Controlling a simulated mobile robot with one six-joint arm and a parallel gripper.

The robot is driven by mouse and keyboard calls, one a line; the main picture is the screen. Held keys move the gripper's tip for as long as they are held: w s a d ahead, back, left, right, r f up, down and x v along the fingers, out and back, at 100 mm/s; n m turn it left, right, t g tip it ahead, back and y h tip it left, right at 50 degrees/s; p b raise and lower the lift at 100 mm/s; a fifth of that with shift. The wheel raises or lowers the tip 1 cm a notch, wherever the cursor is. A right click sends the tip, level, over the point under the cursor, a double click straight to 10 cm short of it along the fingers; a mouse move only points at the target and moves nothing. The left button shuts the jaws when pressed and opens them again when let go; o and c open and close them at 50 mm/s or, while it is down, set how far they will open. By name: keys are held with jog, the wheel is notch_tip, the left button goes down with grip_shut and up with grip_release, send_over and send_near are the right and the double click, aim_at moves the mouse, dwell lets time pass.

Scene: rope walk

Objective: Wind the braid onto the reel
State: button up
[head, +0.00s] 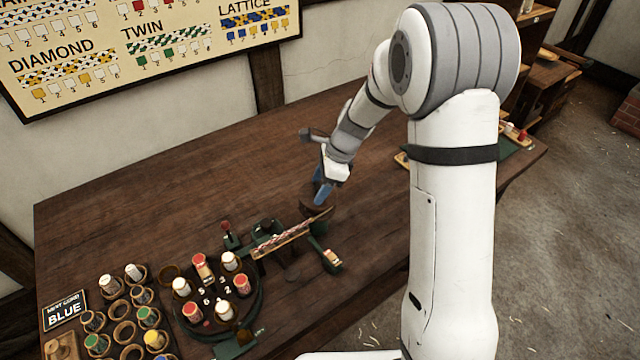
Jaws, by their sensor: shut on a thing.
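The red-and-white braid (282,238) lies along a narrow wooden trough on the table, slanting up to the right. At its upper right end is a dark brown rounded part (317,211), which looks like the reel. My gripper (321,194), with blue fingers, reaches down from the upper right to this part. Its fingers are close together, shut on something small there. The held thing is mostly hidden by the fingers, and I cannot make out its shape. I cannot tell how much braid is on the reel.
A round dark stand (258,310) with several bobbins is left of the braid. A rack of bobbins (122,333) and a sign reading BLUE (65,311) stand further left. The table (150,215) behind is clear.

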jog(key=shift+n, duration=0.3)
